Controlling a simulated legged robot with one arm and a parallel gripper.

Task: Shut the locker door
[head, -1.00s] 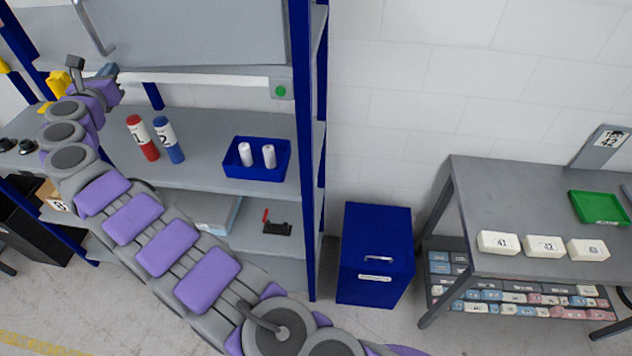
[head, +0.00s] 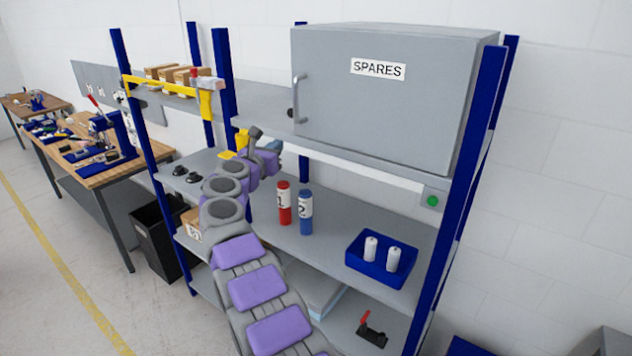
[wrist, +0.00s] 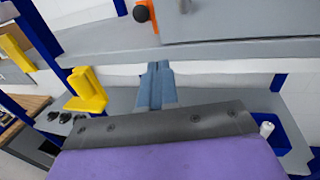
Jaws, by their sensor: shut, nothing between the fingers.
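The grey locker, labelled SPARES, stands on the upper shelf in the head view. Its door (head: 385,110) has a vertical metal handle (head: 299,98) near the left edge. The door looks flush with the body, and I see no clear gap at its edges. Its lower part also shows at the top of the wrist view (wrist: 240,18). My gripper (head: 275,146) is below and left of the locker, apart from the door. In the wrist view its two blue-grey fingers (wrist: 158,68) are together and empty, pointing towards the strip under the upper shelf.
A dark knob with an orange part (wrist: 143,12) sits left of the door. The lower shelf holds a red bottle (head: 284,203), a blue bottle (head: 305,212) and a blue tray (head: 372,270) with white cylinders. Blue posts (head: 470,190) flank the shelving.

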